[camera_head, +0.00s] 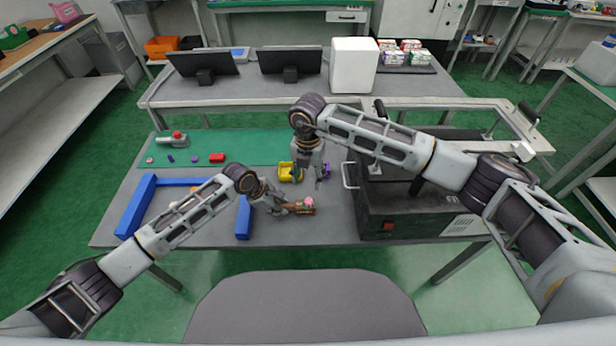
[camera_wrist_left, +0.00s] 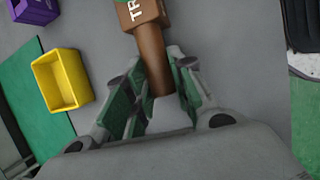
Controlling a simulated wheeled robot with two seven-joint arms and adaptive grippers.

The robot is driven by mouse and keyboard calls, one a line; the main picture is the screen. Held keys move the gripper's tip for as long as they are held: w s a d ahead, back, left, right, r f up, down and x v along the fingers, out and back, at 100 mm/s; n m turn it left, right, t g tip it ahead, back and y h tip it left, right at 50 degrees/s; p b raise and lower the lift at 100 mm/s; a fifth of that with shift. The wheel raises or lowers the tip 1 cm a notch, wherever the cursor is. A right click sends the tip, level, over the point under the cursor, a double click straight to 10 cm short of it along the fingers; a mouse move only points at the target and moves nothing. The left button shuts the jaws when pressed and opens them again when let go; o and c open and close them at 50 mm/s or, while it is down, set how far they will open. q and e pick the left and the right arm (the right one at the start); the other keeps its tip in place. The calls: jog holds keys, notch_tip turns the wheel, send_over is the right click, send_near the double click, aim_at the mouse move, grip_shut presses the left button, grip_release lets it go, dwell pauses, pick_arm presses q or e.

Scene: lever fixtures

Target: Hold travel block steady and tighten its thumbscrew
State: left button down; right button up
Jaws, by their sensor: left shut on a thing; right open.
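The brown travel block (camera_head: 298,210) is near the middle front of the grey table. In the left wrist view the block (camera_wrist_left: 149,45) shows part of its lettering, "TR", and its narrow end lies between my fingers. A pink thumbscrew (camera_head: 309,201) sits on top at the block's right end; it is out of the left wrist view. My left gripper (camera_head: 283,208) is shut on the block's left end, and its fingers also show in the left wrist view (camera_wrist_left: 160,78). My right gripper (camera_head: 309,179) is open and points down, behind and above the thumbscrew, apart from it.
A blue frame (camera_head: 135,206) lies at left. A dark machine (camera_head: 410,217) fills the table's right side. A red part (camera_head: 217,158) lies on the green mat (camera_head: 246,147).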

pick_arm(q)
jog(key=c, duration=1.1)
grip_release()
jog(key=shift+c, duration=0.2)
jog(key=shift+r, duration=0.1)
jog(key=v, duration=1.1)
jog(key=shift+a+r, duration=0.15)
jog(key=shift+r, duration=0.2)
jog(key=shift+s, duration=0.1)
